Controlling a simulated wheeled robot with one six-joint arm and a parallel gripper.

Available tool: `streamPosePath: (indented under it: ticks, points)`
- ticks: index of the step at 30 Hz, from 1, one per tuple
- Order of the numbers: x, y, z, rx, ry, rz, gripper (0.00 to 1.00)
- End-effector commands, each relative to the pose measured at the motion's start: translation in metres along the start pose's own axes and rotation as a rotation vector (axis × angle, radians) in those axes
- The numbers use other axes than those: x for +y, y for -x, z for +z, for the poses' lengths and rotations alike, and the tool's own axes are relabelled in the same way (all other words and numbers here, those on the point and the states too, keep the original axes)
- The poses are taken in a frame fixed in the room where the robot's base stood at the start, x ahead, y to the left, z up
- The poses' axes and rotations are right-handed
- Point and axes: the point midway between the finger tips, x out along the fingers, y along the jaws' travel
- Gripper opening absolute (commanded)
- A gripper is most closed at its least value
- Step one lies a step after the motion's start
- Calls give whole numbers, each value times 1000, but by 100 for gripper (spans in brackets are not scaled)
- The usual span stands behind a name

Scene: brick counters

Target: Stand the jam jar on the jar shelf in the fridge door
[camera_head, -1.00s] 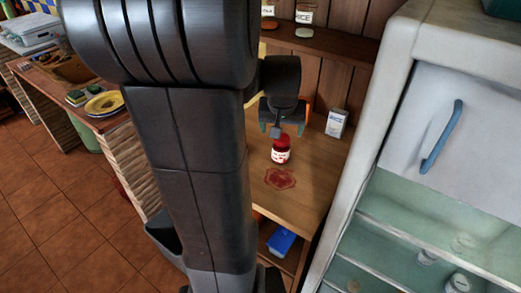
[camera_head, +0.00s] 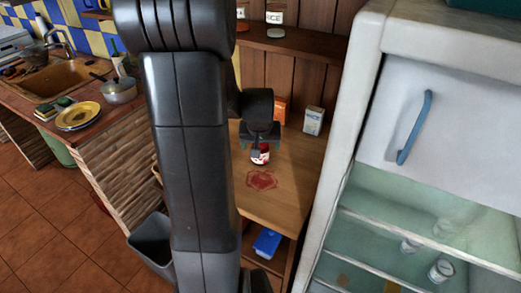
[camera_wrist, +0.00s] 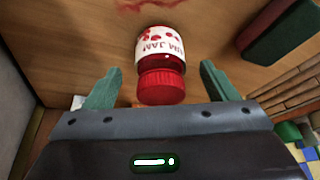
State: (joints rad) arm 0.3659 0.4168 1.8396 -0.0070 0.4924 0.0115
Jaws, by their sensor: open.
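The jam jar (camera_head: 261,157), red with a white label, stands on the wooden counter (camera_head: 290,170). In the wrist view the jar (camera_wrist: 161,50) shows its red lid toward me and its label beyond. My gripper (camera_head: 260,142) is open just above and behind the jar, hiding its lid in the head view. In the wrist view the green fingers of my gripper (camera_wrist: 158,85) stand apart on either side of the lid, with nothing held. The fridge (camera_head: 345,170) stands open at right, its inner shelves showing. I cannot make out the door's jar shelf.
A white box (camera_head: 313,120) and an orange box (camera_head: 278,106) stand behind the jar. A red stain (camera_head: 262,180) marks the counter in front. A blue container (camera_head: 267,242) sits below. Several jars stand inside the fridge, including one white-lidded jar (camera_head: 441,271).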

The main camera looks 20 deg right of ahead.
Motion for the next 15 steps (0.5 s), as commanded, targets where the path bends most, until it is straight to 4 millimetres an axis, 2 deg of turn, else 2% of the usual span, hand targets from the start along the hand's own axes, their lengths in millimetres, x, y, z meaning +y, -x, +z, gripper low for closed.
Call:
streamPosePath:
  ticks: [7,15]
  points:
    - [0,-29,-4,-2,0,0,79]
    - [0,-36,-5,1,0,0,79]
